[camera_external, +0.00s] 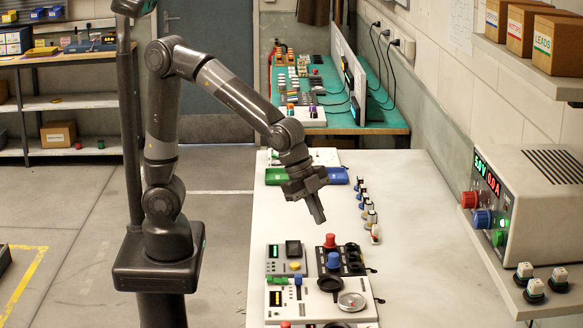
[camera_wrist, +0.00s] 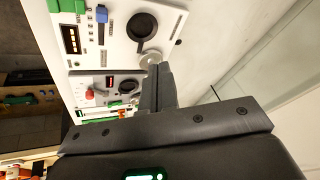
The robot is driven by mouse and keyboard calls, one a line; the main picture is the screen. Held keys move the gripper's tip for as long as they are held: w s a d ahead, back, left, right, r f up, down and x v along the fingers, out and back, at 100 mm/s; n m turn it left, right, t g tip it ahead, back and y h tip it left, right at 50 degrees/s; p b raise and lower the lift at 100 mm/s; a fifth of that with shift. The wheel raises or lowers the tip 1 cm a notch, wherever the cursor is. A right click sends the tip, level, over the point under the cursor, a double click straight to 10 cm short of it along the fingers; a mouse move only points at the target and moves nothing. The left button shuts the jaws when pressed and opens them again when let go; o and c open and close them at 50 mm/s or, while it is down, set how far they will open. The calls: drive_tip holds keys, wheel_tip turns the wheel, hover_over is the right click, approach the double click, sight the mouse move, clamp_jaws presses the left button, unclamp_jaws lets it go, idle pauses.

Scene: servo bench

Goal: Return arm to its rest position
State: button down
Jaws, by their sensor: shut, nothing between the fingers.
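My arm is bent above the white bench (camera_external: 405,200) in the external view. My gripper (camera_external: 319,217) points down and to the right, above the bench surface and behind the nearer control panels. Its fingers are shut together with nothing between them. In the wrist view my gripper (camera_wrist: 155,75) shows its closed fingers in front of a white panel with a round grey knob (camera_wrist: 149,58). The fingertips overlap the knob's edge in that view; I cannot tell the distance between them.
A panel with a red knob (camera_external: 329,240) and a panel with a round dial (camera_external: 351,301) stand on the near bench. A row of small switches (camera_external: 370,215) lies to the right. A power supply (camera_external: 530,205) stands on the right shelf. The bench's right side is clear.

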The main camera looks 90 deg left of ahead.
drive_tip(key=s+a+r+n+y, duration=0.1)
drive_tip(key=s+a+r+n, duration=0.1)
drive_tip(key=s+a+n, duration=0.3)
drive_tip(key=s+a+r+n+t+y, duration=0.1)
drive_tip(key=s+a+n, duration=0.5)
drive_tip(key=s+a, duration=0.7)
drive_tip(key=a+r, duration=0.1)
drive_tip(key=a, duration=0.6)
drive_tip(key=shift+s+a+r+n, duration=0.3)
drive_tip(key=shift+a+r, duration=0.05)
